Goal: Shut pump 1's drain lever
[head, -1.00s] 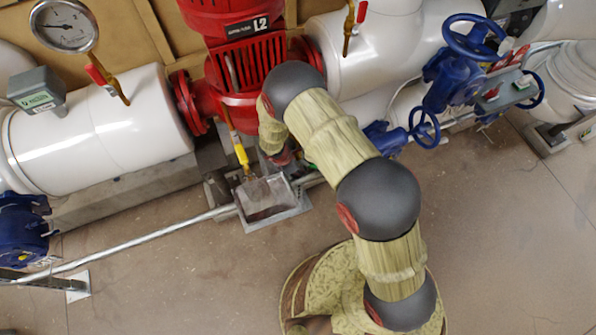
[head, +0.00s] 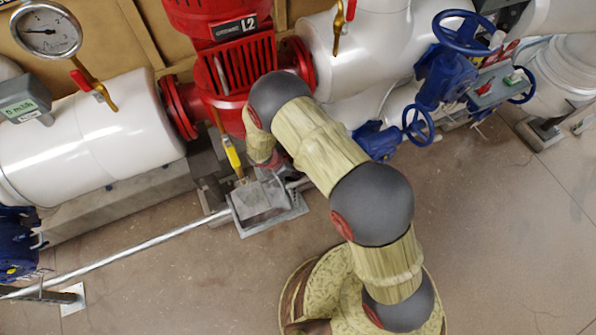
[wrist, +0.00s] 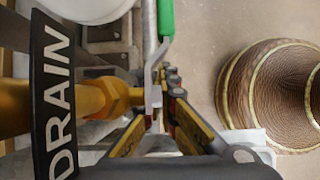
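In the wrist view a lever with a green grip (wrist: 166,18) and a bare metal stem (wrist: 150,50) runs up the picture from a brass valve body (wrist: 108,97). A black plate marked DRAIN (wrist: 54,110) stands at the left. No pump number shows on it. My gripper (wrist: 158,88) is at the stem's lower end, with its yellow-and-black fingers converging there. The stem's end lies between or just against the fingertips; I cannot tell whether they clamp it.
A red pump marked L2 (head: 235,28) stands behind my arm. White pipes (head: 95,140) and blue valves (head: 442,75) flank the pump. The floor in front (head: 170,285) is clear.

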